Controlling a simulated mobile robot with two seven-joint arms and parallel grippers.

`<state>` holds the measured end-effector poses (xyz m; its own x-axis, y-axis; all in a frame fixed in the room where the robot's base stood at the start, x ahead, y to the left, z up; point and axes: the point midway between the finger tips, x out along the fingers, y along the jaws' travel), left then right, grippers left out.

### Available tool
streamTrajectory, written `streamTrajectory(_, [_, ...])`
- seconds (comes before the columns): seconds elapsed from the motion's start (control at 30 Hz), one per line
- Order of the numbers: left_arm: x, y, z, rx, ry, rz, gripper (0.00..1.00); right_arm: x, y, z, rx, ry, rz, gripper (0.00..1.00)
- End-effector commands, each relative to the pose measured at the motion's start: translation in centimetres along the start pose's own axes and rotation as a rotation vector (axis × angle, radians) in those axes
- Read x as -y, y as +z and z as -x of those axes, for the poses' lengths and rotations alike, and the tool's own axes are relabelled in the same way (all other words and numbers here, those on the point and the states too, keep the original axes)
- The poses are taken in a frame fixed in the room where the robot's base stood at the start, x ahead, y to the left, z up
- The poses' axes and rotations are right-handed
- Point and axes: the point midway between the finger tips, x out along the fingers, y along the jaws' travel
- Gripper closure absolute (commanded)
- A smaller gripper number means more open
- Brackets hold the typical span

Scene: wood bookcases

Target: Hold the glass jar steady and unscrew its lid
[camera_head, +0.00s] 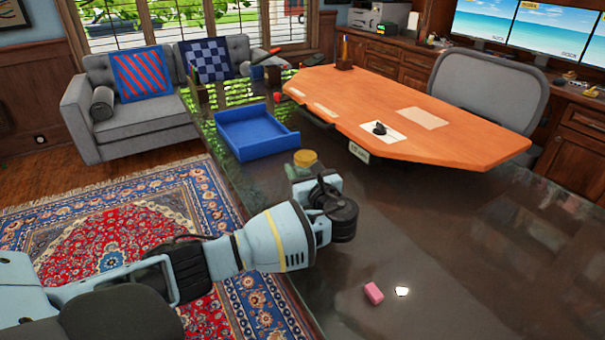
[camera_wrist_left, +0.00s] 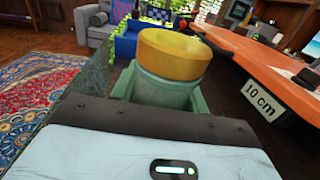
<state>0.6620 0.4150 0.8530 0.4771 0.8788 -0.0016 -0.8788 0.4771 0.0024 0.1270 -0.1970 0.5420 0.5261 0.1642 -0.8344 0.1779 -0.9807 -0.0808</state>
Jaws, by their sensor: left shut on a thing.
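The glass jar is greenish with a yellow lid (camera_head: 305,158). In the left wrist view the jar's green body (camera_wrist_left: 168,88) sits between the fingers of my left gripper, with the yellow lid (camera_wrist_left: 173,52) on top. My left gripper is shut on the jar's body. The lower part of the jar is hidden behind the gripper. My right gripper is not in view.
A blue open tray (camera_head: 258,145) lies beyond the jar. An orange desk top (camera_head: 400,112) stands to the right at the back. A pink block (camera_head: 373,293) and a small white piece (camera_head: 402,291) lie on the near table (camera_head: 470,255), which is otherwise clear at right.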

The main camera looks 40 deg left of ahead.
Motion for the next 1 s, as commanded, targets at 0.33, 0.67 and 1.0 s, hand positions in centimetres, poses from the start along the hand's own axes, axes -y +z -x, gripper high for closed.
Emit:
streamTrajectory(0.33, [-1.9,3.2,1.7,0.003,-0.002,0.004,0.82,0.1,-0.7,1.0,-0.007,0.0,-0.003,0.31])
streamTrajectory(0.67, [-7.4,3.8,6.9,0.003,-0.001,0.004,0.82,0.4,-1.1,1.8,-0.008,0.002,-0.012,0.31])
streamTrajectory(1.0, [-11.1,4.2,10.4,0.002,0.0,0.003,0.82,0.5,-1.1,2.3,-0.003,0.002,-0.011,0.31])
